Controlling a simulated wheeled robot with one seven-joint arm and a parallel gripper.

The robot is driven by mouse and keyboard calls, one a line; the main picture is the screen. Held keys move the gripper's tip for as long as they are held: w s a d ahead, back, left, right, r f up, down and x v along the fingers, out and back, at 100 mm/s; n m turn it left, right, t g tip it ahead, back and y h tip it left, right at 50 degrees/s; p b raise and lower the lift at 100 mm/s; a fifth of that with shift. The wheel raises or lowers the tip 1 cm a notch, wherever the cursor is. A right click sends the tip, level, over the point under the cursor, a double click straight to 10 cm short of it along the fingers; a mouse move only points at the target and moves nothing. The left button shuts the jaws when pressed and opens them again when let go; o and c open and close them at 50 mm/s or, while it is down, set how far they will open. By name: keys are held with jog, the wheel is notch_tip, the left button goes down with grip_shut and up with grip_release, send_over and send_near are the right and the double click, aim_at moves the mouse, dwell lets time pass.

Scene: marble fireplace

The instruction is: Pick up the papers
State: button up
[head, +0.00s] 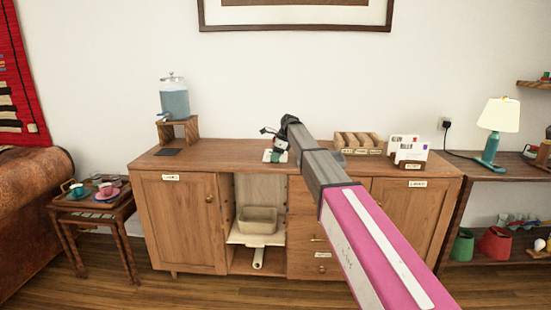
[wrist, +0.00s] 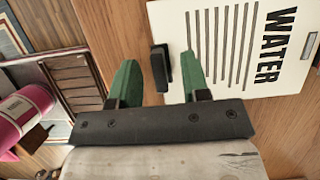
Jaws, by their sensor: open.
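The papers (wrist: 225,85) show in the wrist view as a white sheet with black lines and the word WATER, lying on the wooden cabinet top. A black clip-like piece (wrist: 161,70) sits at their left edge. My gripper (wrist: 158,62) is open and empty, with green fingers. Its right finger is over the sheet and its left finger over bare wood, with the black piece between them. I cannot tell the height gap. In the head view my gripper (head: 271,140) is above the papers (head: 268,156), which it partly hides.
A wooden sorter (head: 358,143) and a holder with envelopes (head: 409,155) stand right on the cabinet top (head: 225,153). A water dispenser (head: 174,98) stands on a stand at the left. A dark flat pad (head: 168,152) lies below it. An open cabinet bay holds a bin (head: 258,220).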

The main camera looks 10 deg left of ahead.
grip_shut()
